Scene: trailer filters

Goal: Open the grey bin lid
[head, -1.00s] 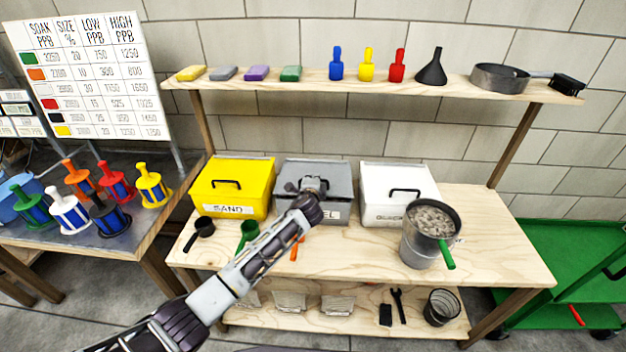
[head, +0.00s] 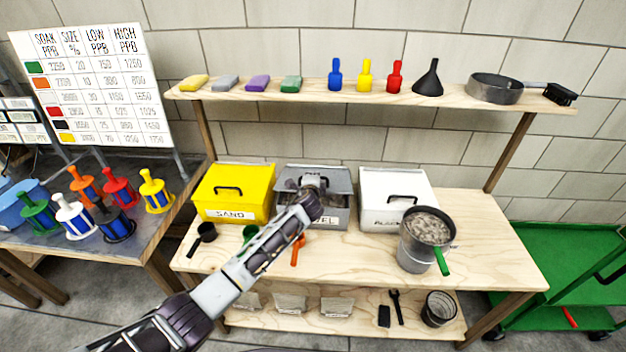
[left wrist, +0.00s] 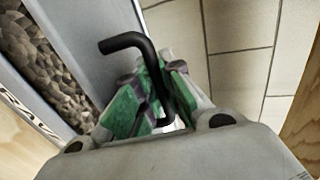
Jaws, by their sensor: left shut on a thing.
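The grey bin (head: 337,217) stands on the bench between the yellow and white bins. Its grey lid (left wrist: 95,25) is tilted up at least partway, and brown gravel (left wrist: 45,65) shows inside the bin in the left wrist view. My left gripper (head: 313,184) is over the bin. In the left wrist view my left gripper (left wrist: 160,85) is shut on the lid's black handle (left wrist: 125,43), with its green-padded fingers on either side of the bar. My arm hides part of the bin in the head view. My right gripper is not in view.
The yellow sand bin (head: 235,190) and white bin (head: 395,195) stand close on either side. A metal bucket of gravel (head: 427,240) with a green-handled scoop stands at the right. A shelf (head: 445,92) with sponges, bottles and a funnel runs above the bins.

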